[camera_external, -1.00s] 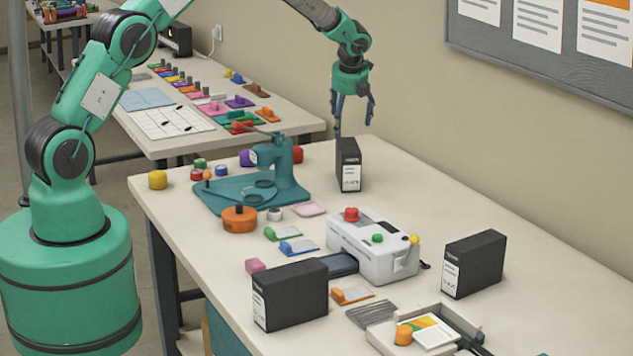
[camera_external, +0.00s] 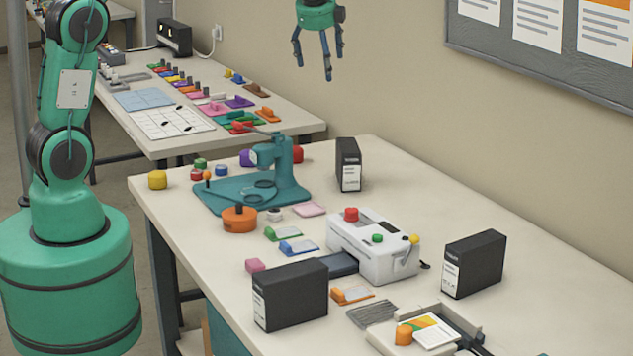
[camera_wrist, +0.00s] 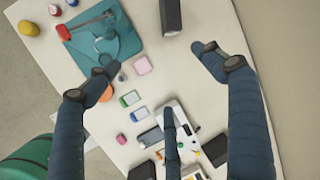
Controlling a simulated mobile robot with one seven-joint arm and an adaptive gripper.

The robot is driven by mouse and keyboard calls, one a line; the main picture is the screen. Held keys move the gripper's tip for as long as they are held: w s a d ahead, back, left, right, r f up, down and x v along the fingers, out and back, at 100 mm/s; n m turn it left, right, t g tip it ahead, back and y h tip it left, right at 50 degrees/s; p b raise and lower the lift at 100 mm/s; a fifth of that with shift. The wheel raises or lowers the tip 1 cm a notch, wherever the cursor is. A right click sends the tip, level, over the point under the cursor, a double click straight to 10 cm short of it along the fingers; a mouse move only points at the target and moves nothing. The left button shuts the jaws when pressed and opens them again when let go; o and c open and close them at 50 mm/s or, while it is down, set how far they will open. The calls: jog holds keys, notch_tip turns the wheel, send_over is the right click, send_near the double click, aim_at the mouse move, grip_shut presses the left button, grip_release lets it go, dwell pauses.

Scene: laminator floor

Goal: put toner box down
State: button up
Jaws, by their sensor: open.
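A black toner box (camera_external: 348,165) with a white label stands upright at the back of the near table. It also shows at the top of the wrist view (camera_wrist: 171,16). Two similar black boxes stand on the same table, one at the front left (camera_external: 290,295) and one at the right (camera_external: 474,263). My gripper (camera_external: 320,62) hangs high above and to the left of the back box in the outside view. In the wrist view its fingers (camera_wrist: 157,78) are spread wide with nothing between them. It touches no box.
A white laminator (camera_external: 375,250) sits mid-table. A teal press (camera_external: 280,172) stands left of the back box, with an orange round tool (camera_external: 239,219) before it. A paper tray (camera_external: 420,330) is at the front right. Table around the back box is mostly clear.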

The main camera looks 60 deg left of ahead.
jog(key=s+d+r+n, duration=0.4)
jog(key=s+d+r, duration=0.25)
jog(key=s, duration=0.45)
jog(key=s+d+n+t+h, duration=0.1)
jog(key=s+d+n, duration=0.2)
jog(key=s, duration=0.7)
jog(key=s+d+r+n+h, duration=0.1)
jog(key=s+d+n, duration=0.3)
jog(key=s, duration=0.7)
jog(key=s+d+n+t+h, duration=0.1)
jog(key=s+d+n, duration=0.3)
jog(key=s, duration=0.6)
jog(key=shift+s+d+r+t, duration=0.15)
jog(key=shift+s+t, duration=0.05)
jog(key=shift+t, duration=0.1)
notch_tip(320, 180, down, 3)
jog(key=b, duration=0.3)
jog(key=shift+o, duration=0.5)
